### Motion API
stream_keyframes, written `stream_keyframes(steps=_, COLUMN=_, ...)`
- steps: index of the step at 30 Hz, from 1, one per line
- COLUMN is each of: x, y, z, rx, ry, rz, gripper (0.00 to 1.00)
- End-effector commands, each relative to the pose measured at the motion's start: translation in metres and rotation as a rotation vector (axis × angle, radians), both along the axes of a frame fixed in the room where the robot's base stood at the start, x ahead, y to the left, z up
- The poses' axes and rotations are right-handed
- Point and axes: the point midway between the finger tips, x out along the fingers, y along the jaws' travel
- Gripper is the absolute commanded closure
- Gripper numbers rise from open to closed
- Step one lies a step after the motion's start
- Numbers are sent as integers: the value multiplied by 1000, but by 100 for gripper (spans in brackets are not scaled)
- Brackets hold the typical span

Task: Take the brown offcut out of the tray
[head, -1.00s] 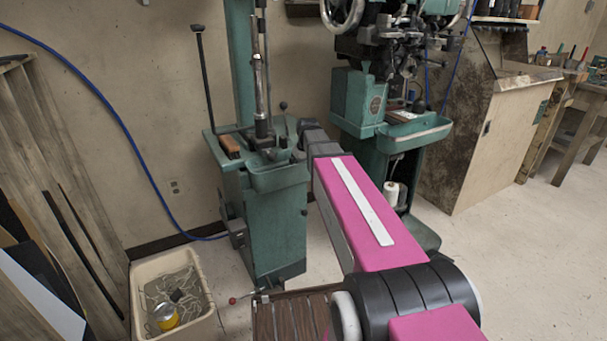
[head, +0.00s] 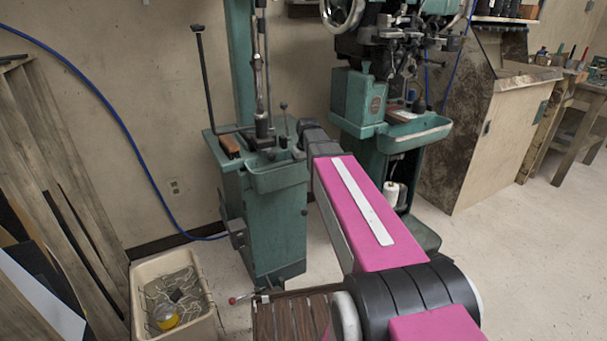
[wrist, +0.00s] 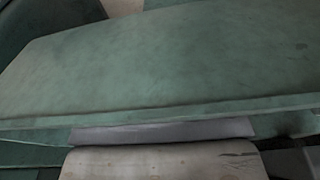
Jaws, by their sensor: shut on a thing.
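In the head view my gripper (head: 303,127) is at the top of the green machine, at the right end of its front tray (head: 278,180). My arm hides part of it. In the wrist view a pale greyish-brown piece (wrist: 165,163) with a dark crack lies between dark gripper parts at the bottom edge, and I take it to be the offcut. My gripper is shut on it. A grey strip (wrist: 160,131) shows just beyond it, under a green edge (wrist: 160,70). The inside of the tray is mostly hidden.
An orange-brown block (head: 229,146) sits at the machine's left top edge. An upright rod (head: 258,80) stands behind the tray. A second green machine (head: 358,100) is close on the right. A beige bin (head: 145,270) stands on the floor at left.

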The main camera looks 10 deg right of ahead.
Motion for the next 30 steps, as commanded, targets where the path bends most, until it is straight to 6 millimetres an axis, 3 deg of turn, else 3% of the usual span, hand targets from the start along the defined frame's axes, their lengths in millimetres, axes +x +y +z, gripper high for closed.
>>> stream_keyframes(steps=30, x=1, y=0, z=106, rx=0, ry=-2, rz=0, gripper=64)
